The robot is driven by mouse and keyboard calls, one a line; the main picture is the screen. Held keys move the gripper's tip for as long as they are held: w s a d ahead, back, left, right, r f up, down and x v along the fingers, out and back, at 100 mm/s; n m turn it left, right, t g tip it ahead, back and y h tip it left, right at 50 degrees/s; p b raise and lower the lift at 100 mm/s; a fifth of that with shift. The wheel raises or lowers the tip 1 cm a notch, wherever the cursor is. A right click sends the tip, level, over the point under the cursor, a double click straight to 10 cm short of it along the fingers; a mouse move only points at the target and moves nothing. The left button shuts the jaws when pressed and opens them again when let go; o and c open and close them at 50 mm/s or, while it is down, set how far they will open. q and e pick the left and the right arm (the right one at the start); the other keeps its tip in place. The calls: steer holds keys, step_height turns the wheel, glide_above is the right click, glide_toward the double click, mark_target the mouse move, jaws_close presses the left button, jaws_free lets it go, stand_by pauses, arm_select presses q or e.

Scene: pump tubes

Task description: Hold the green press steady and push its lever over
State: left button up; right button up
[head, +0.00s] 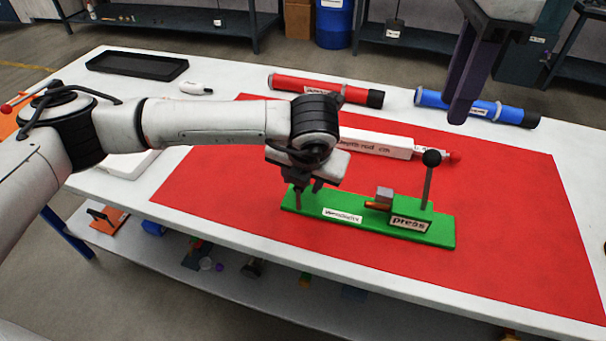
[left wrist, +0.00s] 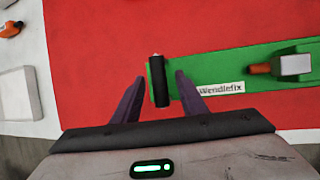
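The green press (head: 440,232) lies on the red mat, a long flat base with a grey block and a "press" label. Its lever (head: 427,188), a grey rod with a black ball on top, stands nearly upright at the base's right end. My left gripper (head: 310,192) is over the base's left end. In the left wrist view its purple fingers (left wrist: 160,82) are apart, with a black upright post (left wrist: 159,82) between them and gaps on both sides. My right gripper (head: 460,115) hangs above and behind the lever, apart from it; its fingers overlap, so its opening is unclear.
A red tube (head: 310,88), a blue tube (head: 470,104) and a white depth-rod box (head: 380,143) lie behind the press. A black tray (head: 138,65) is at the far left. The red mat (head: 510,250) is clear right of the press.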

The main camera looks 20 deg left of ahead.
arm_select(q)
steer(key=shift+c, duration=0.3)
jaws_close()
stand_by(1.1)
